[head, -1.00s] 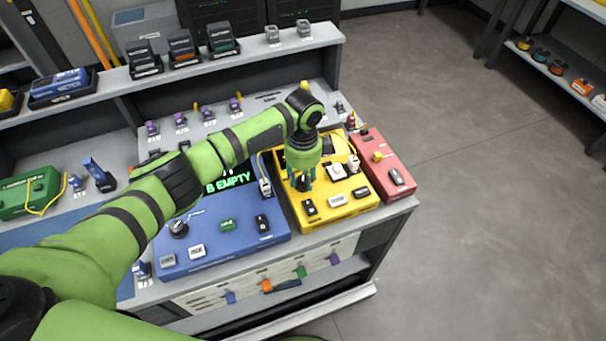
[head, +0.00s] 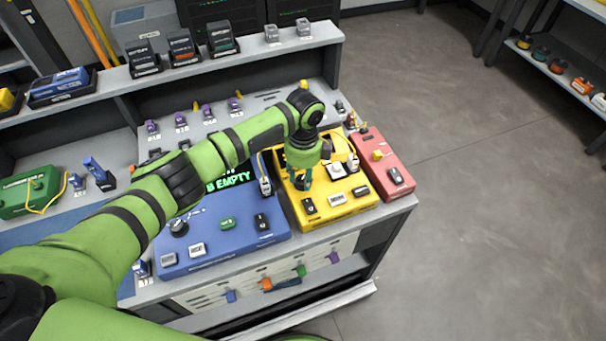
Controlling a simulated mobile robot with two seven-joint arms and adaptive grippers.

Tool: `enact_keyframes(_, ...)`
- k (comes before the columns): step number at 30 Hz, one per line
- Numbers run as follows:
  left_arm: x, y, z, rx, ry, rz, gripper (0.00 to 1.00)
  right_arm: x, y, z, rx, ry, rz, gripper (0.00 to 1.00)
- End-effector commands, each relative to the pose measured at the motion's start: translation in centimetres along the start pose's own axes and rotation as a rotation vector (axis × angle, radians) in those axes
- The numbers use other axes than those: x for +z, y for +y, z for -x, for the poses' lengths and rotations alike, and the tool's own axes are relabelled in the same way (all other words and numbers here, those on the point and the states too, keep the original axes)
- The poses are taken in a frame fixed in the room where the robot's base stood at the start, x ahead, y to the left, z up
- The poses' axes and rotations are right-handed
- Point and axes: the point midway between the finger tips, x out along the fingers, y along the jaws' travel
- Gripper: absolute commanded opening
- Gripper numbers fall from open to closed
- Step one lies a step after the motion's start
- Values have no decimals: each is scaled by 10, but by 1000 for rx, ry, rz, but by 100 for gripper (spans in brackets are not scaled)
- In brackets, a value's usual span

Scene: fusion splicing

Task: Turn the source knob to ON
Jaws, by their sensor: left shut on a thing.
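My left arm reaches in from the left across the blue unit to the yellow box (head: 338,212). My left gripper (head: 303,178) points down over the left rear part of the yellow box's top. Its fingers are shut on a dark knob (head: 302,185), which the fingers partly hide. I cannot read the knob's label or its exact setting. My right gripper is not in view.
The blue unit (head: 232,245) has a screen partly hidden by my arm, ending in "EMPTY". A red box (head: 388,172) stands right of the yellow box. Cables and a white block (head: 337,170) lie close right of my gripper. Open floor lies right of the bench.

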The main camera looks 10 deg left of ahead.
Motion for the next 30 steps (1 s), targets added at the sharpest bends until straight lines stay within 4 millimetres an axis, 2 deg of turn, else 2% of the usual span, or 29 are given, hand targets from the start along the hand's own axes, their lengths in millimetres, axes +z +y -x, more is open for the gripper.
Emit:
enact_keyframes(4,5,1,-1,4,-10,6,2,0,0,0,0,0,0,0)
enact_keyframes(5,5,1,-1,4,-10,6,47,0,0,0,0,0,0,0)
enact_keyframes(6,4,1,-1,3,-9,6,58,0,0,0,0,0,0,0)
enact_keyframes(15,2,0,0,0,-4,3,58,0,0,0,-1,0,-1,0)
enact_keyframes(19,1,-1,8,-2,-2,2,58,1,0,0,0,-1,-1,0)
enact_keyframes(23,2,-1,28,-5,-3,1,58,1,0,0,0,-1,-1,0)
enact_keyframes(30,3,-1,80,-4,-3,3,58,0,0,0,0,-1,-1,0)
